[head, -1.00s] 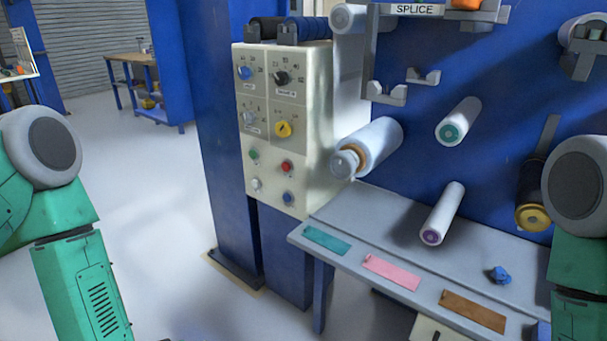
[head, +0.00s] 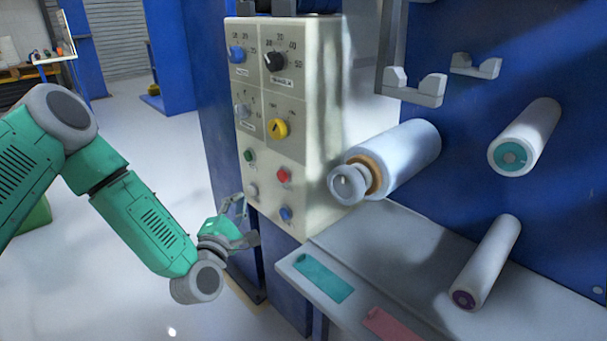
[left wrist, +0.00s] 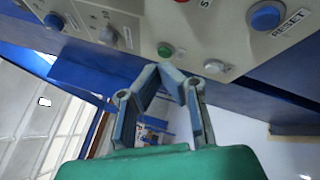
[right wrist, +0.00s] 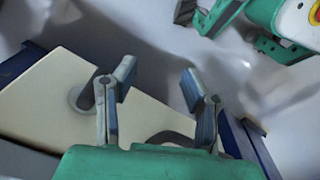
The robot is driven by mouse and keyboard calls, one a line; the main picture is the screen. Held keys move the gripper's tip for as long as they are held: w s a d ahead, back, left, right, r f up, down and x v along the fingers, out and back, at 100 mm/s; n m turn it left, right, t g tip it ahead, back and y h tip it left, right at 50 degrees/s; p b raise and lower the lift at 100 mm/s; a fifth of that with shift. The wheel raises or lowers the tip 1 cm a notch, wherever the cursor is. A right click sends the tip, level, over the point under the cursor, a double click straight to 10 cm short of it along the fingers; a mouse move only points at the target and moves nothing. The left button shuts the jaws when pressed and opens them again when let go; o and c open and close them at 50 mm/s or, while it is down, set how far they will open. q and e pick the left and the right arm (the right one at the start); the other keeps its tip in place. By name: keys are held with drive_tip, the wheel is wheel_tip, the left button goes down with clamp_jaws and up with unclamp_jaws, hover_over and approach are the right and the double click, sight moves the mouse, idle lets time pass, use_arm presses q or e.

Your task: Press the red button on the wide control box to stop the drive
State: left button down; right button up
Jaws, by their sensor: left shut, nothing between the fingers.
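The wide control box (head: 325,95) is cream, with dials above and several buttons below. Its red button (head: 283,175) sits between the green button (head: 249,155) and blue button (head: 286,213) and is unobstructed in the head view. In the left wrist view only the red button's lower edge (left wrist: 182,1) shows at the top. My left gripper (head: 245,222) is shut and empty, at the box's lower left near the white button (head: 252,191), apart from the red one. In the left wrist view its fingertips (left wrist: 162,72) lie below the green button. My right gripper (right wrist: 158,78) is open and empty.
A white roller (head: 405,155) juts out right of the box. The grey bench (head: 375,240) with coloured strips stands below it. A yellow knob (head: 277,128) is above the red button. Open floor (head: 120,280) lies to the left.

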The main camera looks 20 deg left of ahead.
sight(282, 177)
use_arm(q)
drive_tip(key=w+d+b, duration=0.3)
drive_tip(key=w, duration=0.6)
drive_tip(key=shift+r+n, duration=0.35)
drive_tip(key=shift+n, duration=0.05)
use_arm(e)
drive_tip(key=f, duration=0.3)
drive_tip(key=shift+w+d, duration=0.15)
drive_tip(key=shift+w, duration=0.1)
idle(1.0)
use_arm(q)
drive_tip(key=shift+w+d+r, duration=0.1)
drive_tip(key=shift+w+d, duration=0.1)
drive_tip(key=shift+w, duration=0.15)
use_arm(e)
drive_tip(key=shift+f, duration=0.2)
use_arm(q)
drive_tip(key=shift+w+d+b, duration=0.15)
drive_tip(key=shift+w+b, duration=0.25)
drive_tip(key=shift+b, duration=0.05)
use_arm(e)
drive_tip(key=shift+f, duration=0.3)
idle(0.4)
use_arm(q)
drive_tip(key=shift+s+a, duration=0.3)
drive_tip(key=shift+s, duration=0.5)
use_arm(e)
drive_tip(key=shift+r, duration=0.25)
